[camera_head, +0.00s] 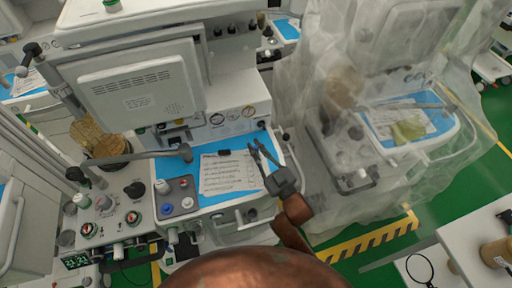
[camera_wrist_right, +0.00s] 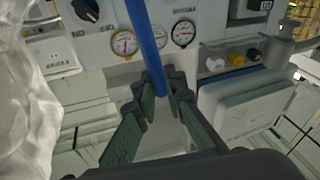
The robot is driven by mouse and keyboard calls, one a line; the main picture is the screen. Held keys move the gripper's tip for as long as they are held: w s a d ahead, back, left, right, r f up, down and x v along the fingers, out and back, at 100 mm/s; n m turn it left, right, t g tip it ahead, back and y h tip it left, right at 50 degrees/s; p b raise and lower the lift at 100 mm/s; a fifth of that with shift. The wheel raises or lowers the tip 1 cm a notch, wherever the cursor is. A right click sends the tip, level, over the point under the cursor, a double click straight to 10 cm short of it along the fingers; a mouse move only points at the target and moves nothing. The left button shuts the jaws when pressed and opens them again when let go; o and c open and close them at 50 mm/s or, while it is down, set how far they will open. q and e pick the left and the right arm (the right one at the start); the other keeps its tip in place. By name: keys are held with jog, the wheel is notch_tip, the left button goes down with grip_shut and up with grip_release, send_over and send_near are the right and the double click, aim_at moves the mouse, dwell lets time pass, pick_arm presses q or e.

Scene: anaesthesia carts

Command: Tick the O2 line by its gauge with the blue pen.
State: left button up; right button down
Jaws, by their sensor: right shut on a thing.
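My right gripper (camera_head: 262,152) is over the right part of the cart's blue work surface, beside the paper. In the wrist view my right gripper (camera_wrist_right: 165,88) is shut on the blue pen (camera_wrist_right: 147,45), which extends up and away between the fingers. I cannot make out the pen in the head view. The checklist paper (camera_head: 228,178) lies on the blue surface; its lines are too small to read. Two round gauges, the left gauge (camera_head: 217,118) and the right gauge (camera_head: 248,111), are on the cart's front panel. They also show in the wrist view, left (camera_wrist_right: 124,43) and right (camera_wrist_right: 183,33). My left gripper is out of view.
A small black object (camera_head: 224,152) lies at the paper's top edge. A raised block with knobs (camera_head: 177,199) stands left of the paper. A second cart under clear plastic (camera_head: 310,95) stands close on the right. Yellow-black floor tape (camera_head: 375,238) is at lower right.

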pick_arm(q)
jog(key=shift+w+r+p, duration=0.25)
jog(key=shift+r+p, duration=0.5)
pick_arm(e)
jog(key=shift+w+d, duration=0.1)
jog(key=shift+d, duration=0.3)
dwell(0.7)
notch_tip(320, 180, up, 7)
jog(key=p, duration=0.7)
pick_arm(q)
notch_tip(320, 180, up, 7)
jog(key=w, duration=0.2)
